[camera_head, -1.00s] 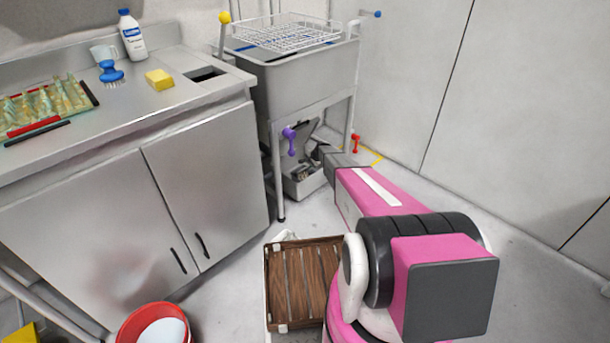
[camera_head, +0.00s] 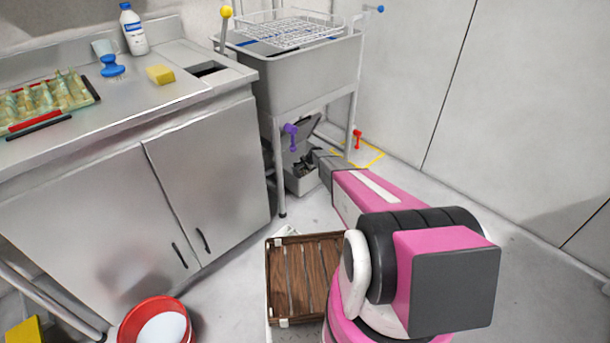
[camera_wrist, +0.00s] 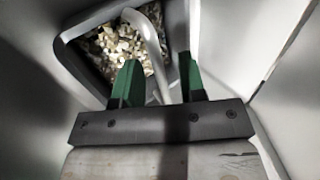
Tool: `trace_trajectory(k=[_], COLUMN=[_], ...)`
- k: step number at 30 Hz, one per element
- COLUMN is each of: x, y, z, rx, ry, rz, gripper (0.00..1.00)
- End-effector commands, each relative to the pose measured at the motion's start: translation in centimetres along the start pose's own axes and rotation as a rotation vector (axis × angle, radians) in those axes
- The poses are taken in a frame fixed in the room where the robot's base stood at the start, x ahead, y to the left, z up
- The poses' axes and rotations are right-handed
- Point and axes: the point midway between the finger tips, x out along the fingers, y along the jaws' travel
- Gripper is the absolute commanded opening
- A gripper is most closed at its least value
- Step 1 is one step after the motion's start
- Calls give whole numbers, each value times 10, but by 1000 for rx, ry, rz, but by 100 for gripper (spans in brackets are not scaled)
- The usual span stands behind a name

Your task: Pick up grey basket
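A light grey basket-like bin (camera_head: 300,184) stands on the floor under the sink, with a darker panel tilted above it. In the wrist view the bin (camera_wrist: 68,55) shows a dark rim and holds many pale broken pieces. My gripper (camera_wrist: 160,82) points at the bin with its two green fingers apart. A pale curved bar (camera_wrist: 150,42) runs over the bin and down between the fingers; I cannot tell whether it is the bin's handle or a pipe. Contact is not clear. In the head view the fingertips are hard to make out beside the bin.
The sink (camera_head: 300,85) with a wire rack (camera_head: 290,32) stands over the bin on metal legs (camera_head: 278,170). A steel cabinet (camera_head: 200,180) is at left. A brown slatted crate (camera_head: 300,280) and a red bucket (camera_head: 128,325) are nearer. Floor at right is clear.

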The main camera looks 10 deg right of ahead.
Motion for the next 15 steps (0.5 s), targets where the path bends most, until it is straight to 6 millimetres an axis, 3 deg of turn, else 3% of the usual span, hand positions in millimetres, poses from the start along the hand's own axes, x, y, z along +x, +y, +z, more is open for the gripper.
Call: trace_trajectory(k=[8, 12, 15], x=[6, 6, 6], y=[0, 0, 0], z=[0, 0, 0], rx=[0, 0, 0], ry=[0, 0, 0], rz=[0, 0, 0], gripper=[38, 0, 0])
